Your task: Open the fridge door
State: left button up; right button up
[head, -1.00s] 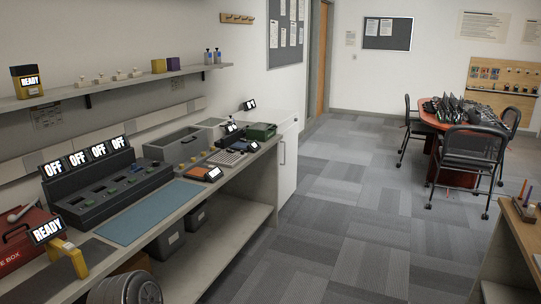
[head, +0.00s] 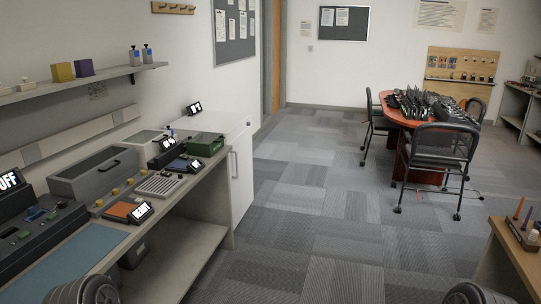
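The fridge is most likely the low white cabinet (head: 243,178) at the far end of the left workbench. Its front door faces the aisle and looks shut. A vertical bar handle (head: 235,163) sits near the door's left edge. Its white top (head: 214,125) is level with or slightly above the bench. Rounded grey parts of my own arms show at the bottom left and bottom right edges. Neither gripper's fingers are in view, and both are well short of the cabinet.
The workbench (head: 150,214) runs along the left, holding a charger, keyboard and boxes. A red table (head: 403,122) with black chairs (head: 440,156) stands at the back right. A wooden desk corner (head: 520,252) is at the right. The carpeted aisle (head: 305,225) between is clear.

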aim_at(240, 158)
jog(key=i, duration=3.95)
jog(key=z, duration=0.5)
